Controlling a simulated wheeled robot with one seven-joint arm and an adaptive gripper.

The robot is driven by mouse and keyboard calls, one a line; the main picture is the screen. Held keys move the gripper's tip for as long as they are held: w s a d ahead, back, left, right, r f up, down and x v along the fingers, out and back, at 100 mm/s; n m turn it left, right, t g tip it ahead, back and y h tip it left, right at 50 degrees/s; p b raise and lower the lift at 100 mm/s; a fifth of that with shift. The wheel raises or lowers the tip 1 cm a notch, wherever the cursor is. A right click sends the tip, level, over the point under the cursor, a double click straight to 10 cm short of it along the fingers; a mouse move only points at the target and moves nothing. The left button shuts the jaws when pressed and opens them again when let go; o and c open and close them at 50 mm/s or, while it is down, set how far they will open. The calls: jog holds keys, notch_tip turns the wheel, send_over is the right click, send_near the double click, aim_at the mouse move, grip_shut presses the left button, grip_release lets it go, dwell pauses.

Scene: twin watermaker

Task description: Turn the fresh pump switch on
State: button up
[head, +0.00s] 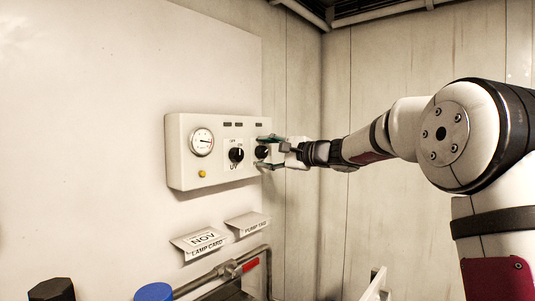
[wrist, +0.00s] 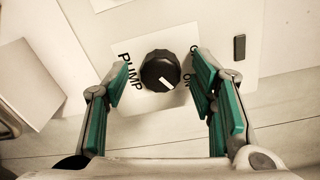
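The pump switch is a black round knob (wrist: 159,71) on a white plate marked PUMP in the wrist view. Its white pointer line points to the lower right of that picture. The ON lettering is at the knob's right, partly behind a finger. In the head view the pump knob (head: 261,152) is at the right end of the white control box (head: 183,175). My gripper (head: 268,154) is open at the box. In the wrist view its green-padded fingers (wrist: 163,76) stand on either side of the knob, with a visible gap on each side.
The UV knob (head: 236,155) is just left of the pump knob, with a gauge (head: 202,142) and yellow button (head: 202,173) beyond. Below hang the lamp card (head: 200,242) and pump tag (head: 249,224). A pipe with a red-handled valve (head: 250,265) runs lower down.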

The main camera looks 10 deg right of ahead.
jog(key=v, duration=1.2)
